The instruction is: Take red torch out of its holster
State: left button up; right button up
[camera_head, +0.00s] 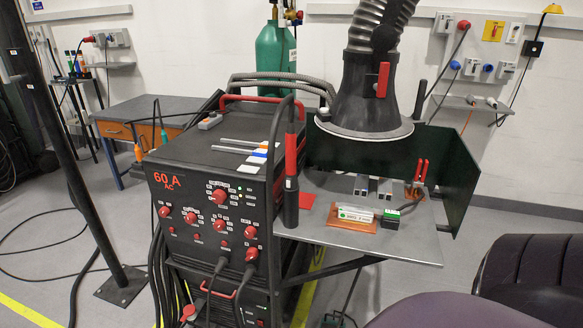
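The red torch (291,157) stands upright in its black tubular holster (290,207) at the right front corner of the welding machine (210,200). Its red upper part shows above the holster and its lower end is hidden inside. A dark cable (274,122) arcs down from the top of the torch towards the machine. Neither of my grippers is in view, so I cannot see whether they are open or shut.
A grey metal side table (400,243) with a dark green shield (458,185) holds small boxes and red-handled pliers (421,170). A black extraction hood (367,100) hangs above it. A dark padded chair (530,265) fills the lower right. Cables and a post (60,130) stand left.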

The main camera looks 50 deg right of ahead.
aim_at(290, 137)
jog(key=z, duration=1.5)
